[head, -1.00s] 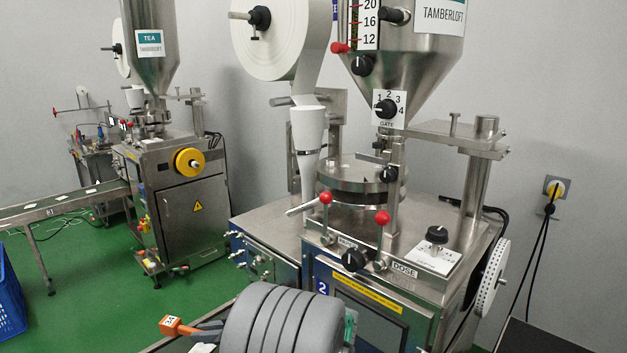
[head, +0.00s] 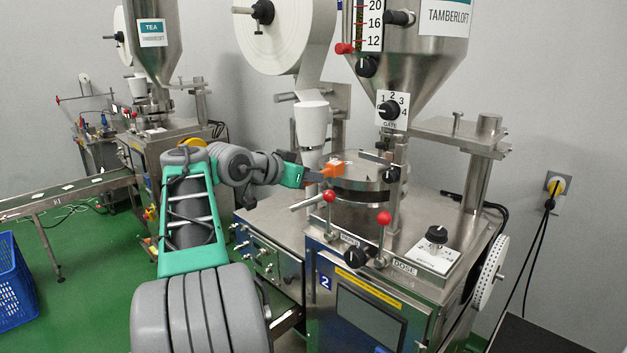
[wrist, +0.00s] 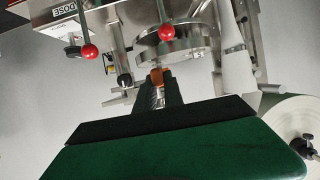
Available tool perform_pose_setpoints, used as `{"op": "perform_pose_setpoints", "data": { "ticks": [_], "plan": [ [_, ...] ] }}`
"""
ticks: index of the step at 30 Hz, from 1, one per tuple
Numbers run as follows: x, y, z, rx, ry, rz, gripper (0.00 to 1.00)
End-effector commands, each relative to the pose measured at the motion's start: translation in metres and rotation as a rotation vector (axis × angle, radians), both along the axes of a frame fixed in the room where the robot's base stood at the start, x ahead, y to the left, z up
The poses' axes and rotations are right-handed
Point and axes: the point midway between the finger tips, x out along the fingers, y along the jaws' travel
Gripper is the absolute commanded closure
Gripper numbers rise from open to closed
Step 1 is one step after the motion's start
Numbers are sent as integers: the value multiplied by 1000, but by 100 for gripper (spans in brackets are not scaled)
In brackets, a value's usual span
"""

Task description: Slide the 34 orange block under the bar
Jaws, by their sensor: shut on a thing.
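My gripper (head: 317,176) is shut on the orange block (head: 333,170) and holds it at the left rim of the round steel dosing disc (head: 358,184). In the wrist view the orange block (wrist: 157,76) shows between the fingertips (wrist: 160,95), close to the disc's rim (wrist: 178,52). I cannot tell whether the block touches the disc. A short bar (head: 375,157) crosses above the disc beside the upright post, right of the block. Its gap over the disc is too small to judge. The block's number is not readable now.
Two red-knobbed levers (head: 329,196) (head: 384,218) stand in front of the disc. A white funnel tube (head: 312,125) stands just behind the block. The steel hopper (head: 410,50) hangs above. Steel deck to the left of the disc is clear.

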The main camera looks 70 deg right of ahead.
Motion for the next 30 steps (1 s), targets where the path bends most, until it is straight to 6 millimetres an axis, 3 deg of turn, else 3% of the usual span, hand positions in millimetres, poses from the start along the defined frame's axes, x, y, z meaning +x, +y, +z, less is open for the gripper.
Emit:
{"op": "perform_pose_setpoints", "data": {
  "ticks": [3, 8, 30],
  "plan": [
    [-8, 7, -18, 3, 3, -51, 100],
    [-11, 3, -18, 1, 4, -57, 100],
    [-37, -56, -40, 1, 6, -56, 100]
  ]
}}
